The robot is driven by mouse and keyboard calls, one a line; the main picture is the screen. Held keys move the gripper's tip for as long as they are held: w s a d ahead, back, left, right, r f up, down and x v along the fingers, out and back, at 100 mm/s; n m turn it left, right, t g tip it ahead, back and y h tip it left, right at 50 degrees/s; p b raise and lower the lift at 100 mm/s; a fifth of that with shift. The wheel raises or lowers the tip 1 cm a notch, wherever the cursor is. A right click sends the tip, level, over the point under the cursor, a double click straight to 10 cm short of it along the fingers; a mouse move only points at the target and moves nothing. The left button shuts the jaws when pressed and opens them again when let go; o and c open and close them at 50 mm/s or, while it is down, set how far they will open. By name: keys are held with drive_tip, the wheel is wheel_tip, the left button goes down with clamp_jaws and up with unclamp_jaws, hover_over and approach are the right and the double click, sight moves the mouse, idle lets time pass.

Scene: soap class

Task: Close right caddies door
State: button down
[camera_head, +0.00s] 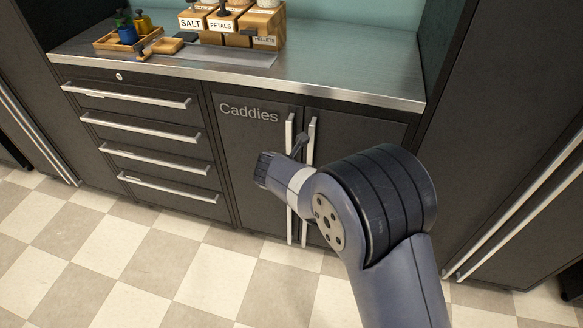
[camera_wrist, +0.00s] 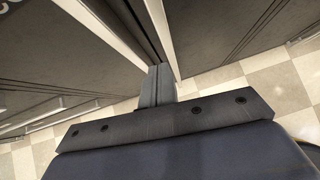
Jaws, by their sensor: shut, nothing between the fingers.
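The Caddies cabinet has a dark left door (camera_head: 250,160) with the "Caddies" label and a dark right door (camera_head: 355,128). The right door's silver vertical handle (camera_head: 310,150) stands close beside the left door's handle (camera_head: 289,128). The right handle leans slightly, but I cannot tell exactly how far its door is ajar. My gripper (camera_head: 302,140) is shut and empty, in front of the upper part of the handles; contact is unclear. In the wrist view my gripper (camera_wrist: 158,84) points towards the dark seam between the doors. My arm hides much of the right door.
A drawer unit with silver handles (camera_head: 150,133) is to the left. The steel counter (camera_head: 350,80) above holds labelled wooden boxes (camera_head: 230,22) and a wooden tray (camera_head: 128,40). A tall dark cabinet (camera_head: 490,130) stands right. The checkered floor (camera_head: 130,260) is clear in front.

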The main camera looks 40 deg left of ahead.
drive_tip(key=v, duration=0.9)
drive_tip(key=shift+a+p, duration=0.25)
drive_tip(key=shift+p, duration=0.2)
